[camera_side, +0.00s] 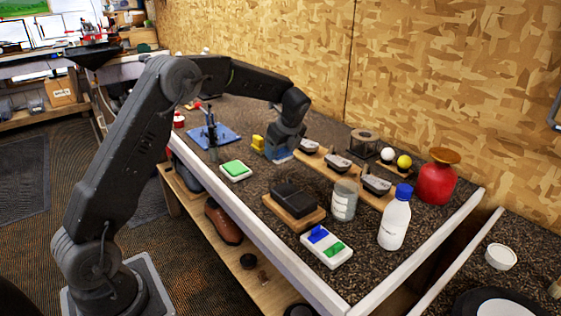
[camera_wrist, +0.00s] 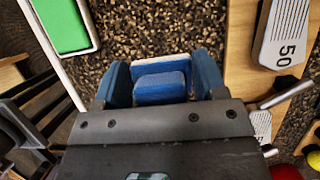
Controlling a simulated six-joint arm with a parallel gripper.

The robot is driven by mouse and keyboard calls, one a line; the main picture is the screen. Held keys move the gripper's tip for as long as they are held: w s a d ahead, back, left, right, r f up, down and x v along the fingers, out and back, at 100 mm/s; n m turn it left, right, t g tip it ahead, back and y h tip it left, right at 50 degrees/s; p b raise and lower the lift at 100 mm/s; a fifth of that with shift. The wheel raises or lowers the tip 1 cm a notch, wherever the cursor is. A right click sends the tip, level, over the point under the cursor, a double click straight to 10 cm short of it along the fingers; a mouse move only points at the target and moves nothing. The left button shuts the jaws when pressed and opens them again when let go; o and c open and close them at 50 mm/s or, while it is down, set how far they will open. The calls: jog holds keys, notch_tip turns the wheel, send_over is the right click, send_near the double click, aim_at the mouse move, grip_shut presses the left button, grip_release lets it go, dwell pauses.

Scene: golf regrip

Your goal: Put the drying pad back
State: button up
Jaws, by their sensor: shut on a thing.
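The drying pad looks to be the small blue block with a white layer (camera_wrist: 160,82) between my fingers in the wrist view. My gripper (camera_wrist: 161,84) is shut on it, with one blue finger on each side. In the side view my gripper (camera_side: 280,153) points down over the dark speckled bench, left of the wooden board with the club heads. Only a pale blue edge of the pad (camera_side: 283,156) shows below the fingers there. I cannot tell whether the pad touches the bench.
A green-topped white block (camera_side: 236,170) lies left of my gripper. A blue plate with a clamp (camera_side: 212,136) is farther left, and a yellow object (camera_side: 257,142) stands close by.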

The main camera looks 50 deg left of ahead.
aim_at(281, 170)
jog(key=shift+f, duration=2.05)
jog(key=o, duration=0.9)
jog(key=shift+f, duration=0.15)
